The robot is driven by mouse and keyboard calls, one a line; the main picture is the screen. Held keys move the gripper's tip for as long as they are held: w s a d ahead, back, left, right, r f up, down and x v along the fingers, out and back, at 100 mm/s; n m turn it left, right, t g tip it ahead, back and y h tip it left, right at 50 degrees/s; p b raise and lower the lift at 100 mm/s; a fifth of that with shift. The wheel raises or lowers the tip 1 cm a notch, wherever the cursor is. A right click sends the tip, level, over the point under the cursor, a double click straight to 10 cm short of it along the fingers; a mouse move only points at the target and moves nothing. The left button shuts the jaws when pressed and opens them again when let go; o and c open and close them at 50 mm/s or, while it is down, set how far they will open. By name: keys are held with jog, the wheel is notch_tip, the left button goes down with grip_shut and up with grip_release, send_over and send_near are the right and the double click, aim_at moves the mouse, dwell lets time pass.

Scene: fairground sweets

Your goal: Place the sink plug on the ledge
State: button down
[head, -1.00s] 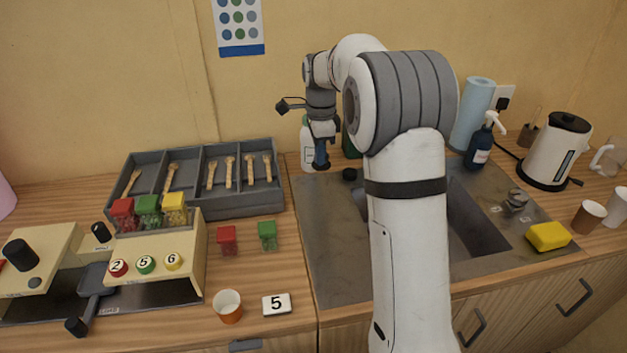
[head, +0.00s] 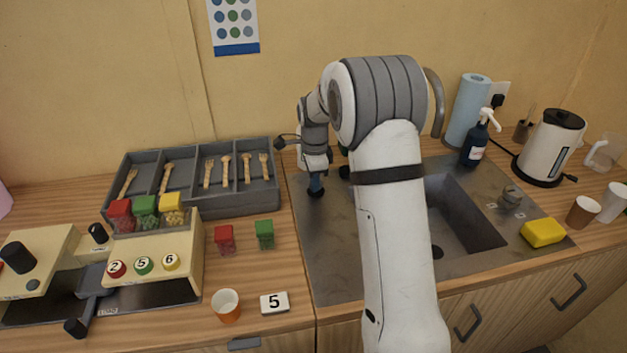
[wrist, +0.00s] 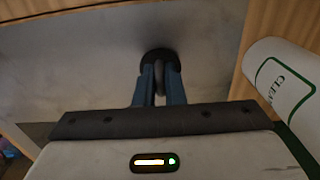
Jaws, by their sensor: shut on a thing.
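The sink plug (wrist: 158,52) is a black disc with a small grey ring on top, seen in the wrist view at my fingertips. My gripper (wrist: 159,85) is shut on the ring, with one blue finger on each side. In the head view my gripper (head: 316,188) points down over the left part of the metal sink top (head: 335,260). The plug is hard to make out there, and I cannot tell whether it touches the metal. The ledge cannot be told apart with certainty; part of the sink's back is behind my arm.
A white cleaner bottle (wrist: 283,88) stands close to my gripper. A small dark round thing (head: 344,172) is right of the gripper, partly hidden by my arm. The basin (head: 455,215), yellow sponge (head: 543,232) and blue soap bottle (head: 475,143) are right. A cutlery tray (head: 235,207) is left.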

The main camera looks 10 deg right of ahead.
jog(key=shift+f, duration=0.25)
jog(key=c, duration=1.5)
grip_release()
jog(key=shift+r, duration=0.1)
notch_tip(320, 180, up, 12)
jog(key=s+r+n, duration=0.4)
jog(key=s+n, duration=0.1)
jog(key=s, duration=0.4)
jog(key=s+f+n+t, duration=0.1)
jog(key=s+n, duration=0.3)
jog(key=s, duration=0.4)
jog(key=s+f+n+t, duration=0.1)
jog(key=s+n, duration=0.3)
jog(key=s, duration=0.4)
jog(key=s+f+n, duration=0.2)
jog(key=s+n, duration=0.3)
jog(key=s, duration=0.3)
jog(key=shift+d+f+t, duration=0.1)
jog(key=shift+f+t, duration=0.2)
jog(key=shift+t, duration=0.1)
